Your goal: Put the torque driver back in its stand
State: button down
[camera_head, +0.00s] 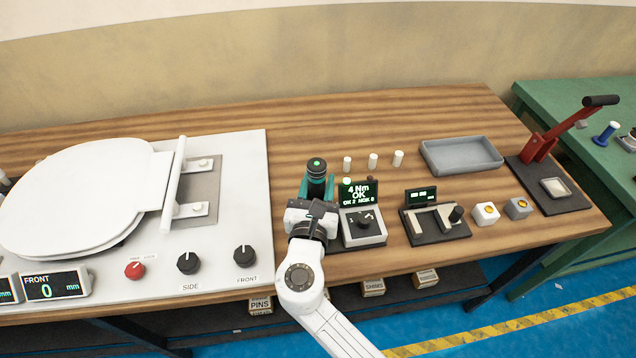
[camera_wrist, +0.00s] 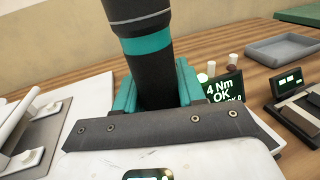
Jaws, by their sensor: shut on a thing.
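The torque driver (camera_head: 316,170) is black with a teal band and stands roughly upright in the head view. In the wrist view its dark body (camera_wrist: 150,65) rises between the teal jaws. My gripper (camera_head: 317,187) is shut on it, just left of the small "4 Nm OK" display unit; its jaws (camera_wrist: 157,88) also show in the wrist view. The driver's lower end is hidden behind my gripper in both views. I cannot make out the stand; it may be hidden behind my gripper and the driver.
The "4 Nm OK" unit (camera_head: 364,230) stands close on the right, with a gauge (camera_head: 436,224) beyond it. Several small white cylinders (camera_head: 373,161) stand behind. A white panel with a toilet seat (camera_head: 85,195) lies left. A grey tray (camera_head: 462,156) sits back right.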

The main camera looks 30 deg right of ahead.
jog(key=shift+f+b, duration=1)
jog(key=shift+f, duration=0.4)
jog(key=c, duration=0.6)
grip_release()
jog(key=shift+f, duration=0.15)
jog(key=b+v, duration=0.1)
jog(key=v, duration=0.9)
jog(key=shift+s+a, duration=0.3)
